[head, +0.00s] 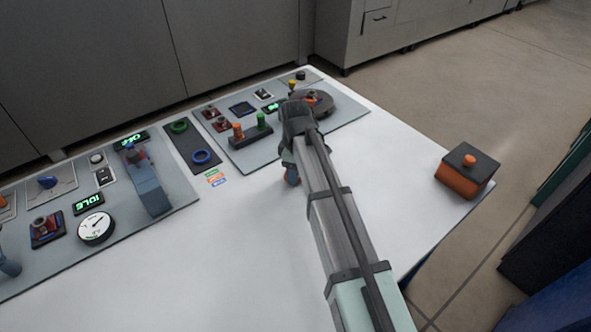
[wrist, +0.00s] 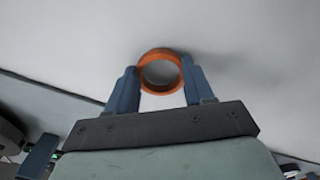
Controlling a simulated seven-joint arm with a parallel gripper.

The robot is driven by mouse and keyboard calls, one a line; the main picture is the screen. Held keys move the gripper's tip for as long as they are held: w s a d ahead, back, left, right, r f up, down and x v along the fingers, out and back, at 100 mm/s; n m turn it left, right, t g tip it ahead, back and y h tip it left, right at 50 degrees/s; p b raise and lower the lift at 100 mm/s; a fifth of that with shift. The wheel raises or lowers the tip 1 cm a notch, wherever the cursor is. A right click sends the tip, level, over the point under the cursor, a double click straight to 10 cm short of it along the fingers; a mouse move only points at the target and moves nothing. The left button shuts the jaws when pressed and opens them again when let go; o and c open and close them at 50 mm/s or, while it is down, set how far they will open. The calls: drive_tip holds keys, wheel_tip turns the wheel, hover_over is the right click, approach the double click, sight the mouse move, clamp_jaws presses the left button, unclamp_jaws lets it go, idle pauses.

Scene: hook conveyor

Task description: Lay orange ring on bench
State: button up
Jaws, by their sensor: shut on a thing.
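The orange ring (wrist: 146,57) is between the two blue fingers of my gripper (wrist: 158,82) in the wrist view. My gripper is shut on it, with white bench surface behind. In the head view my gripper (head: 292,178) is at the end of my arm, mostly hidden behind it, and only a small bit of orange shows there. The white bench (head: 250,270) spreads out below and around it. I cannot tell whether the ring touches the bench.
A dark tray (head: 190,143) holds a green ring (head: 179,126) and a blue ring (head: 201,157). Control panels with knobs, a gauge (head: 95,228) and a blue lever (head: 150,185) line the back. An orange button box (head: 464,171) stands at the right edge. The front bench is clear.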

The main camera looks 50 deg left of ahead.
drive_tip(key=shift+f, duration=0.35)
idle(1.6)
drive_tip(key=o, duration=1.1)
drive_tip(key=shift+o, duration=0.2)
drive_tip(key=shift+o, duration=1.4)
drive_tip(key=shift+r, duration=0.15)
wheel_tip(320, 180, up, 7)
